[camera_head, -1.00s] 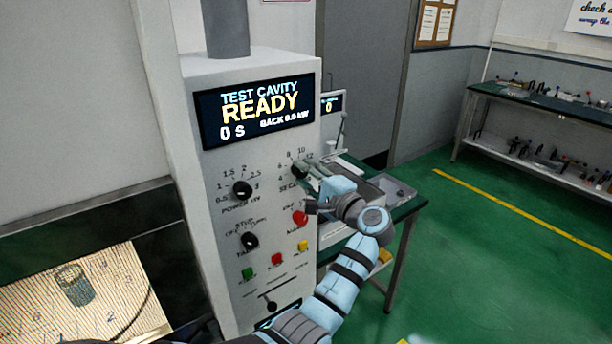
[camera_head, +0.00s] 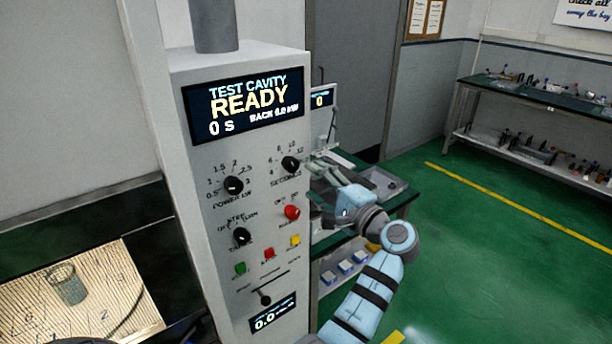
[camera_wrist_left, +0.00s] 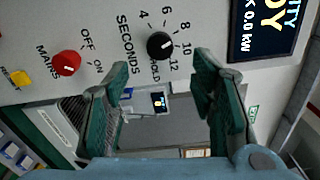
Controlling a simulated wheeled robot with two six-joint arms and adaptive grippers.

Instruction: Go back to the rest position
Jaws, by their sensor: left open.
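My left gripper (camera_head: 318,191) is open and empty, to the right of the grey generator's front panel (camera_head: 215,215) in the head view. In the left wrist view its two green fingers (camera_wrist_left: 160,80) stand apart with nothing between them. The black SECONDS knob (camera_head: 290,164) lies beyond the fingertips; it also shows in the left wrist view (camera_wrist_left: 160,45). The red MAINS knob (camera_head: 292,212) is just left of the gripper. I cannot tell the exact gap to the panel. My right gripper is not in view.
The display (camera_head: 245,103) reads TEST CAVITY READY, 0 S. A lit cavity at lower left holds a glass beaker (camera_head: 67,284). A green-topped bench (camera_head: 405,206) stands behind my left arm. Open green floor (camera_head: 490,270) lies to the right, with a shelf (camera_head: 540,98) beyond.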

